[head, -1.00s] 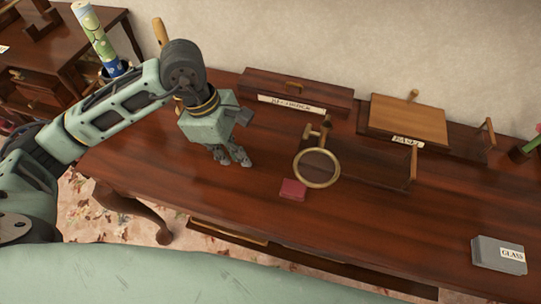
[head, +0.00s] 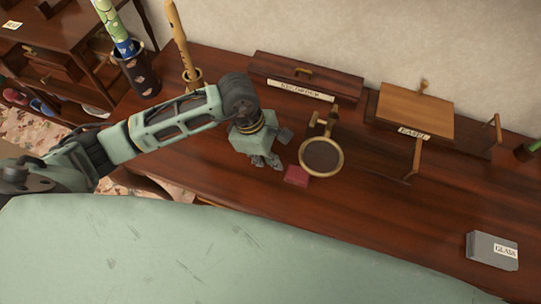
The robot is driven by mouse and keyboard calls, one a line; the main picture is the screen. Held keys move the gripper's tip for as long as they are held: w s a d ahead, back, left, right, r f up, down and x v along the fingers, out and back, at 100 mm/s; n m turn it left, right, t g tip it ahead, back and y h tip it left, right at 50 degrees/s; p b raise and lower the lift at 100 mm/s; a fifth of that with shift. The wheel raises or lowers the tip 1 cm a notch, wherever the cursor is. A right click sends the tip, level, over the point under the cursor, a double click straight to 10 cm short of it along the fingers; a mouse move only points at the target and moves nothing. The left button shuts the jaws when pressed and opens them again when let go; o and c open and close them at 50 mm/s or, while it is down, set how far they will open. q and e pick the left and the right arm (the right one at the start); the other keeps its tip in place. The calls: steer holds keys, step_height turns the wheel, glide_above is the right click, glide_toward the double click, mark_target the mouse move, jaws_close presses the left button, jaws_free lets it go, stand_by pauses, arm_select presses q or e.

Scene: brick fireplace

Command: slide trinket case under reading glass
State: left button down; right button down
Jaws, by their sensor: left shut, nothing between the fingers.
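The trinket case, a small dark red box (head: 296,176), lies on the wooden table, just left of and in front of the reading glass (head: 321,173). The reading glass is a round brass ring on a small stand; its ring (head: 341,163) hangs beside the case, and I cannot tell whether they overlap. My left gripper (head: 268,163) points down, shut and empty, close to the left of the red case. Whether its fingertips touch the case is not clear. My right gripper is not in view.
A labelled dark box (head: 305,76) and a wooden stand with a slanted board (head: 414,113) stand at the back. A grey box marked GLASS (head: 491,251) is at the front right. Vases (head: 139,75) stand at the far left. The table's middle right is clear.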

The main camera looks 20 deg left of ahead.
mark_target(284, 171)
arm_select(q)
steer(key=shift+d, duration=0.35)
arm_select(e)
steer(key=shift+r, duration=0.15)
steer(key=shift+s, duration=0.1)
arm_select(q)
steer(key=shift+d, duration=0.15)
steer(key=d+b, duration=0.1)
steer(key=d, duration=0.2)
steer(key=shift+d, duration=0.3)
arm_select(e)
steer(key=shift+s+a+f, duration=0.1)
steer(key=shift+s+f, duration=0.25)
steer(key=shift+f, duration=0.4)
arm_select(q)
steer(key=shift+a, duration=0.1)
